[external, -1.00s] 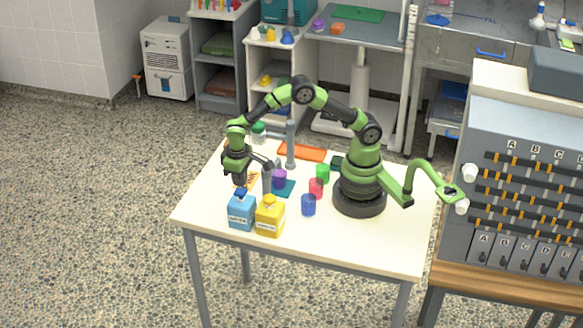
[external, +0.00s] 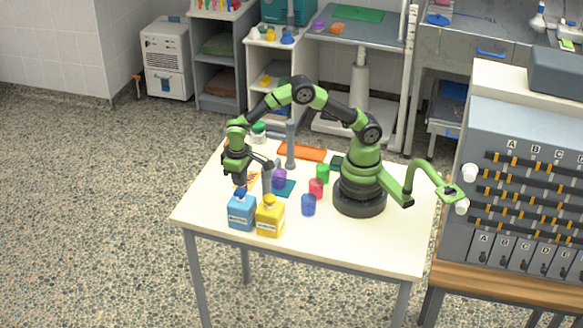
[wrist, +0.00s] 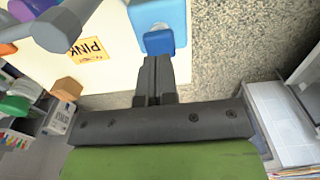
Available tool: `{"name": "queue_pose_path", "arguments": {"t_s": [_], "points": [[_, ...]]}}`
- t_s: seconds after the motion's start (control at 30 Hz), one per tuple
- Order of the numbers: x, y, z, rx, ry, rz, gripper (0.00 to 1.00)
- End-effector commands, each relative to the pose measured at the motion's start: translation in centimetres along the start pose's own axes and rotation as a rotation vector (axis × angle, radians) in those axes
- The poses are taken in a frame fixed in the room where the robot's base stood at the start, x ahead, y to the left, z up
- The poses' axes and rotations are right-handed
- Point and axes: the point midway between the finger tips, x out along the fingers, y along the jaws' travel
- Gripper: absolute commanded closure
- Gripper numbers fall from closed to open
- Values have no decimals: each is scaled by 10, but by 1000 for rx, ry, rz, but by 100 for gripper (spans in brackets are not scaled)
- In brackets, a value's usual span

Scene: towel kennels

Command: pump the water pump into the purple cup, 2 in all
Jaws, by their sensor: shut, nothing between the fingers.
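The blue bottle (external: 241,212) stands at the table's front left, with a blue pump top and a white label too small to read. I take it as the water pump. In the wrist view its blue top (wrist: 160,42) lies just beyond my fingertips. My gripper (external: 240,184) is shut and empty, pointing down over that top; whether they touch I cannot tell. It also shows in the wrist view (wrist: 157,64). The purple cup (external: 280,179) stands upright behind and right of the bottle, beside a grey post (external: 267,181). Its inside is not visible.
A yellow bottle (external: 270,216) stands right beside the blue one. Blue (external: 308,205), red (external: 316,189) and green (external: 323,173) cups stand toward my base. Another grey post (external: 291,146) and an orange tray (external: 303,152) are behind. The table's front right is clear.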

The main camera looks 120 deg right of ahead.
Motion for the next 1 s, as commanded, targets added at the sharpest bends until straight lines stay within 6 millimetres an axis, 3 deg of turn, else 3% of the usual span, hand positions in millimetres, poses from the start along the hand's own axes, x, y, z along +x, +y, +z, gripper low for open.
{"name": "queue_pose_path", "arguments": {"t_s": [0.37,1.0], "points": [[1,0,0,0,0,0,100],[24,0,0,0,-2,1,100]]}}
